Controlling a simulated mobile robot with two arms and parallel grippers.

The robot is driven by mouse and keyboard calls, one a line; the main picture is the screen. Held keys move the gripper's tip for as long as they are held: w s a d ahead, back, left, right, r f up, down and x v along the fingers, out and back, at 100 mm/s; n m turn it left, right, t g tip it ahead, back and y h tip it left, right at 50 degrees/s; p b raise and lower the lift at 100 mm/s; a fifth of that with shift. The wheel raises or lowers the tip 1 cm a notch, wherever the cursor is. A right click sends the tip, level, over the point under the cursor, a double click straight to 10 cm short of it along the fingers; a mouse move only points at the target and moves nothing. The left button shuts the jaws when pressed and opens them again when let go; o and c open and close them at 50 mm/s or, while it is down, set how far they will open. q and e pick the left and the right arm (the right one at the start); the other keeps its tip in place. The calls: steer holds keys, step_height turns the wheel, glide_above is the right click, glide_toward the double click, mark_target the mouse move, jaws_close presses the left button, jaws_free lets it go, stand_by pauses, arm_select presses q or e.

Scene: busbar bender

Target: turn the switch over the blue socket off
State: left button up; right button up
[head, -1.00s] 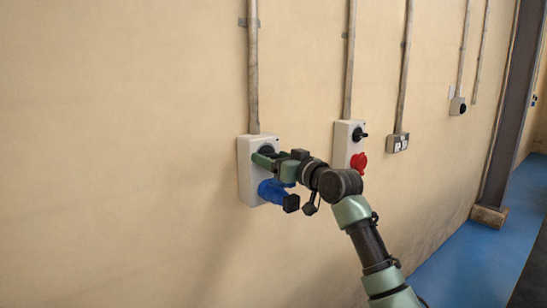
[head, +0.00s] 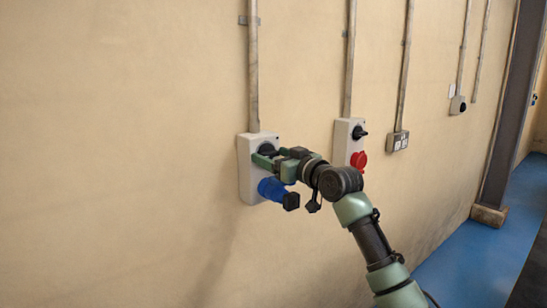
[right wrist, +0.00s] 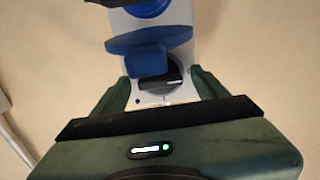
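The white switch box (head: 247,182) is on the wall in the head view, with a blue socket (head: 272,189) on its lower part. The black rotary switch (head: 266,149) sits above the socket, partly hidden by my right gripper (head: 268,157). In the right wrist view the box is upside down, and the switch (right wrist: 163,76) with a pale mark lies between the two green fingertips of my right gripper (right wrist: 161,88). The fingers are open, one on each side of the switch, with narrow gaps visible. My left gripper is not in view.
A second box (head: 342,143) with a black switch and a red socket (head: 358,160) is to the right. A small outlet box (head: 397,141) and another switch (head: 458,106) are farther right. Conduits (head: 253,75) run up the wall. The wall at left is clear.

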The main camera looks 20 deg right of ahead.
steer(key=b+v, duration=0.2)
steer(key=v, duration=0.4)
steer(key=shift+s+d+f, duration=0.1)
steer(key=shift+s+d, duration=0.05)
steer(key=shift+s, duration=0.2)
steer(key=shift+s+d, duration=0.15)
steer(key=shift+s, duration=0.4)
